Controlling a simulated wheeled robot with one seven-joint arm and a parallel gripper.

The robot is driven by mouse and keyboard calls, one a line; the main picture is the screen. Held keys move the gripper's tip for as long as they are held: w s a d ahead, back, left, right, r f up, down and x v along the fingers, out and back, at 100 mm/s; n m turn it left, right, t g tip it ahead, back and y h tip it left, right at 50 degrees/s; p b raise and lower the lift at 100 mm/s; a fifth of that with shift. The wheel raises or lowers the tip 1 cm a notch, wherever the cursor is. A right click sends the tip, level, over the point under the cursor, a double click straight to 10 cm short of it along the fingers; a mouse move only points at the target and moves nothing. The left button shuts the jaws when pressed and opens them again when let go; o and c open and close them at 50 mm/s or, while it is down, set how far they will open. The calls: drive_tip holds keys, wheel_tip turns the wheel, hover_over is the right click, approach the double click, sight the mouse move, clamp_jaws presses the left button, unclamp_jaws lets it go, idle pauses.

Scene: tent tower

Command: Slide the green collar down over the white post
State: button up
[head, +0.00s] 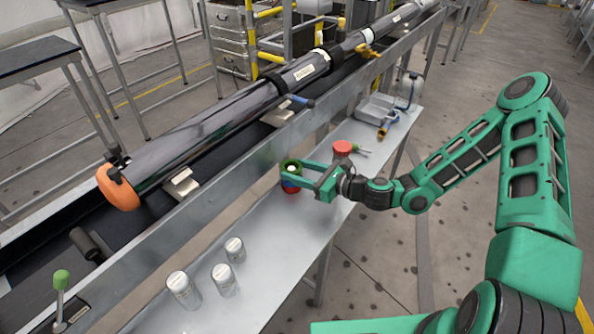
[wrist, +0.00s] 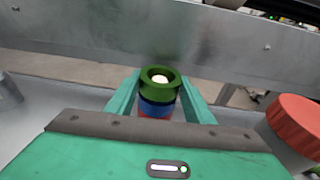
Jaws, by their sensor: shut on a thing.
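The green collar (head: 291,165) is a thick ring above the metal bench. In the wrist view the collar (wrist: 159,90) has the pale tip of the white post (wrist: 160,79) showing inside its hole, so it surrounds the post's top. A blue ring (wrist: 157,108) is directly below it, with a red part (head: 291,188) lower down. I cannot tell whether green and blue touch. My gripper (head: 292,172) reaches in from the right, its two fingers on either side of the green collar and shut on it. The rest of the post is hidden.
A round red-topped object (head: 342,147) stands close to the right of my gripper. Three clear, white-lidded jars (head: 224,275) stand on the near bench. Behind runs a metal rail wall (head: 215,183) with a long dark tube (head: 215,125). Grey trays (head: 377,108) sit farther back.

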drive_tip(key=shift+f, duration=0.25)
drive_tip(key=o, duration=1.2)
drive_tip(key=v, duration=1)
drive_tip(key=shift+s+d, duration=0.15)
drive_tip(key=shift+d, duration=0.2)
